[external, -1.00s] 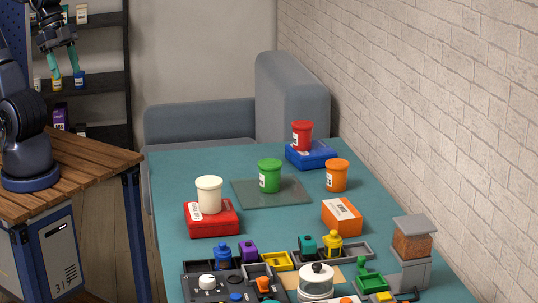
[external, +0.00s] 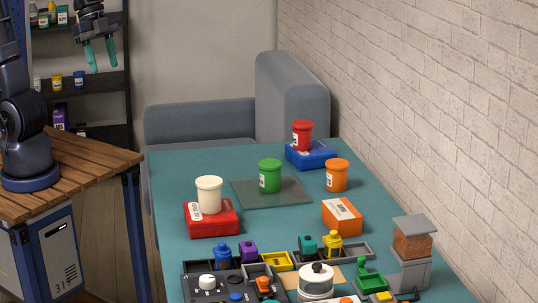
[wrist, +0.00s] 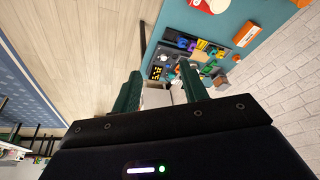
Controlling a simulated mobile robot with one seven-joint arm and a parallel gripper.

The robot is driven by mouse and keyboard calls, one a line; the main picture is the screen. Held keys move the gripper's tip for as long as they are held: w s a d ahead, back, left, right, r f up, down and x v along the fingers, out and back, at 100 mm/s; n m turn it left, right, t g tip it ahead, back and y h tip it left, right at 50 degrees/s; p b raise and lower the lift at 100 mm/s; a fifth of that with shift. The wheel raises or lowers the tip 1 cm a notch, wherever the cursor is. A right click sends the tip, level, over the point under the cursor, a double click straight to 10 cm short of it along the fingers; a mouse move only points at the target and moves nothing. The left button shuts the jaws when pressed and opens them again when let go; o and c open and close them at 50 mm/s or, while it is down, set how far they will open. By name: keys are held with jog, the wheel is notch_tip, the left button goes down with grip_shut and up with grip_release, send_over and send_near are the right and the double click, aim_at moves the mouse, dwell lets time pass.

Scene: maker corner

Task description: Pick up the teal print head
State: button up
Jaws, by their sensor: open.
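The teal print head (external: 307,244) stands in a grey compartment tray (external: 361,249) near the front of the teal table, between a purple print head (external: 249,250) and a yellow one (external: 333,243). My gripper (external: 102,60) is up at the upper left, high and far from the print head. Its two teal fingers are apart, with nothing between them. In the wrist view my gripper (wrist: 160,88) points down past the table's edge; the small coloured parts on the table are too small there to tell the teal one for sure.
A blue print head (external: 222,254) and a yellow block (external: 278,260) are close by. A grey hopper (external: 412,250) and an orange box (external: 342,216) stand to the right. Tubs stand farther back.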

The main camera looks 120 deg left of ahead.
jog(key=w+a+f+m, duration=0.2)
jog(key=w+a, duration=0.1)
jog(key=w, duration=0.9)
jog(key=m+h, duration=0.3)
jog(key=m, duration=0.2)
send_over(308, 236)
jog(key=s+a, duration=0.3)
notch_tip(308, 236, down, 31)
jog(key=shift+g, duration=0.4)
jog(key=shift+x, duration=5.5)
jog(key=shift+r, duration=0.1)
jog(key=shift+c, duration=0.4)
jog(key=c, duration=0.7)
